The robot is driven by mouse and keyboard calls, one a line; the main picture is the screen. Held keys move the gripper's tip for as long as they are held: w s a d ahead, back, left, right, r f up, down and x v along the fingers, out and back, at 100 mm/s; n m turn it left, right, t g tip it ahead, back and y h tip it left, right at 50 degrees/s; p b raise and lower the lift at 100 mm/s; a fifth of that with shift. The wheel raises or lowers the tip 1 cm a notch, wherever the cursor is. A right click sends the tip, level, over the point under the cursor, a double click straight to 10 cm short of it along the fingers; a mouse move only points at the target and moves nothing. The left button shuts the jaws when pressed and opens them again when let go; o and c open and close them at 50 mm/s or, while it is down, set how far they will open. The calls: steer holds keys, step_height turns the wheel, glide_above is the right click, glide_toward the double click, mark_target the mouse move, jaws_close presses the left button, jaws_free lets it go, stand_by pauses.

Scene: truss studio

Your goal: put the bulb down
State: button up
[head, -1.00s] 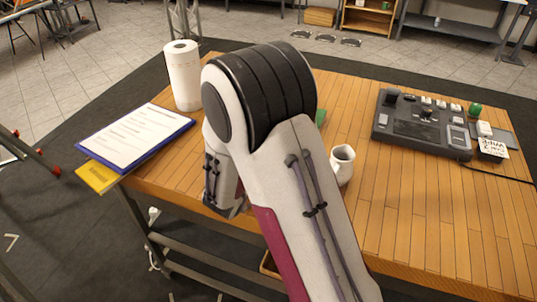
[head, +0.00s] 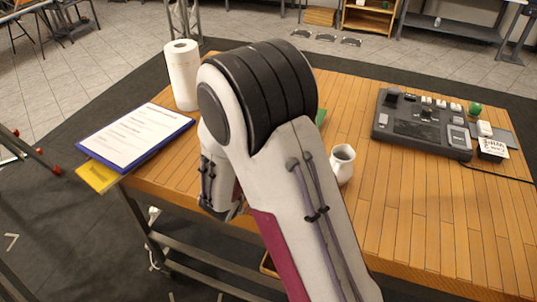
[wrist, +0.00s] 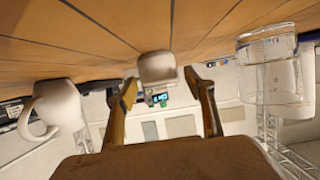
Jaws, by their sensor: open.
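My gripper (wrist: 160,78) is open in the wrist view, its two fingers apart. A small white rounded object (wrist: 157,66) shows between and beyond the fingertips, against the table; I cannot tell whether it is the bulb, and no contact with the fingers is clear. No bulb can be made out in the head view, where my arm covers part of the table (head: 400,215) and hides the fingertips.
A white mug (head: 342,164) stands right of my arm; it also shows in the wrist view (wrist: 58,106). A clear glass (wrist: 267,66) is on the other side. A paper roll (head: 182,75), clipboard (head: 135,136) and control console (head: 424,125) stand around. The table's front right is clear.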

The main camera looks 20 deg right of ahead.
steer(key=shift+v, duration=5.25)
steer(key=shift+w+a+r+y, duration=0.15)
steer(key=shift+w+a+y, duration=0.15)
steer(key=shift+y, duration=0.1)
steer(key=a+r+n+t+y, duration=0.2)
steer(key=a+r+n+y, duration=0.3)
steer(key=a+r+y, duration=0.45)
steer(key=s+d+n+g, duration=0.2)
steer(key=s+d+g, duration=0.1)
steer(key=s, duration=0.9)
steer(key=s+d+n+g, duration=0.2)
steer(key=s+d+g, duration=0.1)
steer(key=s, duration=1)
steer(key=shift+d+r+h, duration=0.35)
steer(key=shift+d+r, duration=0.1)
steer(key=shift+d, duration=0.3)
